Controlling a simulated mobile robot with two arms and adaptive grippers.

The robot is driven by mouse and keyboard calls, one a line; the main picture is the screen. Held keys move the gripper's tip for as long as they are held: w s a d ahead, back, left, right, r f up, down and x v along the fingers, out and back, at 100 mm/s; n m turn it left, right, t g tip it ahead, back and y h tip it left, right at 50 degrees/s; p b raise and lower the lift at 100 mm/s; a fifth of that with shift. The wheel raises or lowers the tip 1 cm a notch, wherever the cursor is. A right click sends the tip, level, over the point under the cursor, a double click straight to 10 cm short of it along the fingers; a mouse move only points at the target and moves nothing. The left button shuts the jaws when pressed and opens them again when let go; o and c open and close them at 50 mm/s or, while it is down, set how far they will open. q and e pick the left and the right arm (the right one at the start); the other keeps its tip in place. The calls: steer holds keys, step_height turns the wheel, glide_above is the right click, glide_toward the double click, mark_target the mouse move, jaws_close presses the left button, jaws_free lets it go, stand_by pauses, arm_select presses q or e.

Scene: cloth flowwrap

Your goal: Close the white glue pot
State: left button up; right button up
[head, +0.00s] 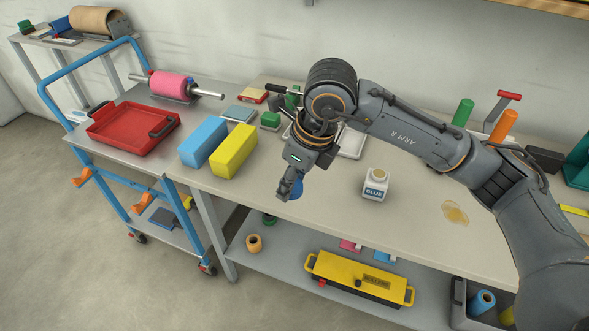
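The white glue pot (375,188) stands upright on the bench, right of the middle, with a "GLUE" label. Its round top shows a tan surface and no blue lid sits on it. My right gripper (287,192) points down to the left of the pot, apart from it. A round blue piece that looks like a lid (297,190) is at its fingertips, partly hidden by the fingers. The fingers look closed on it. My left gripper is not in view.
A tan glue puddle (455,213) lies right of the pot. Yellow (234,150) and blue (204,141) blocks stand to the left. A white tray (352,144) lies behind. The bench between gripper and pot is clear. Green (463,112) and orange (504,126) cylinders stand at back right.

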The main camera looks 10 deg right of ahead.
steer(key=s+d+f+n+g+h, duration=0.1)
steer(key=s+d+n, duration=0.4)
steer(key=n, duration=0.8)
steer(key=s+d+f+n+g+h, duration=0.1)
steer(key=s+d+f+n+g, duration=0.3)
steer(key=n, duration=0.9)
steer(key=shift+s+d+f, duration=0.15)
steer(key=shift+s+d, duration=0.35)
steer(key=shift+s, duration=0.25)
steer(key=shift+d, duration=0.1)
